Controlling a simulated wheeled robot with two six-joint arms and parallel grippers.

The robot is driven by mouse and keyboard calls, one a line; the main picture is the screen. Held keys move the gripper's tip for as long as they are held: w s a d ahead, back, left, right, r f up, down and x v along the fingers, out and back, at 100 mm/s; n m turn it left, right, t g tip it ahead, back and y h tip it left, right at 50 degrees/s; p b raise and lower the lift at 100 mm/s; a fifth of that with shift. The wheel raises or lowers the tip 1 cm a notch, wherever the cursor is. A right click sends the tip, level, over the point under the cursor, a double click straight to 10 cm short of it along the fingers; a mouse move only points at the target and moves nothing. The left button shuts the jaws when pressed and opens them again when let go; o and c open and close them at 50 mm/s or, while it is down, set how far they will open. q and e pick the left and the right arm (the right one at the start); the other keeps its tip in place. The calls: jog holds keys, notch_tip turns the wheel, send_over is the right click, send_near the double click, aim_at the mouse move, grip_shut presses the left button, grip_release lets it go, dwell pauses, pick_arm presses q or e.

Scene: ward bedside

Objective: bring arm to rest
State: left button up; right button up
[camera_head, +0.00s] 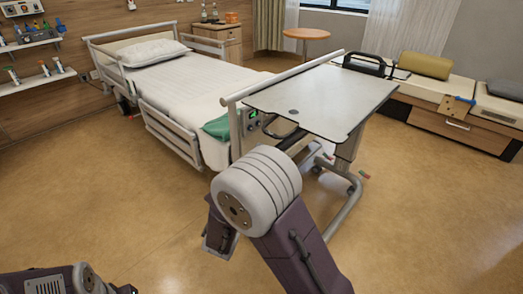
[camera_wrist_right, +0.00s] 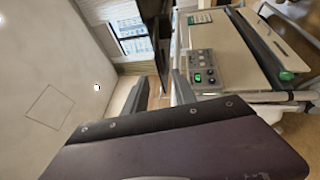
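My right arm rises from the bottom middle of the head view, with a large white joint and purple links. My right gripper is hidden behind it there. In the right wrist view, the fingers of my right gripper (camera_wrist_right: 158,82) stand apart with nothing seen between them. That view is tilted, with the bed's control panel beyond the fingers to the right. Only a piece of my left arm shows at the bottom left corner of the head view. My left gripper is outside the frame.
A bed (camera_head: 190,85) stands at the back left. An overbed table (camera_head: 335,97) stands just beyond my right arm, its wheeled foot on the floor. A bench (camera_head: 440,112) is at the right. The floor is clear at left and right.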

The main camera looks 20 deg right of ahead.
jog(key=shift+d, duration=0.1)
jog(key=s+d+r+m+g+h, duration=0.3)
jog(key=d, duration=0.3)
jog(key=s+d+f+m+g, duration=0.5)
jog(key=s+d+m+g, duration=0.1)
jog(key=s+d+g, duration=0.3)
jog(key=s+a+f+m+g+y, duration=0.1)
jog(key=s+a+f+g+y, duration=0.3)
jog(key=s+f, duration=0.3)
jog(key=s+a+f+m+g+y, duration=0.1)
jog(key=s+a+f+m+y, duration=0.1)
jog(key=s+a+f+y, duration=0.35)
jog(key=w+a+f+n+t+y, duration=0.1)
jog(key=w+a+f+t+y, duration=0.1)
jog(key=w+a+f+y, duration=0.3)
jog(key=w+a+f+t+y, duration=0.1)
jog(key=w+a+t+y, duration=0.15)
jog(key=a, duration=0.45)
notch_tip(320, 180, up, 38)
jog(key=p, duration=3.8)
jog(key=shift+s+n+g, duration=0.35)
jog(key=shift+s+n, duration=0.05)
jog(key=shift+s, duration=0.05)
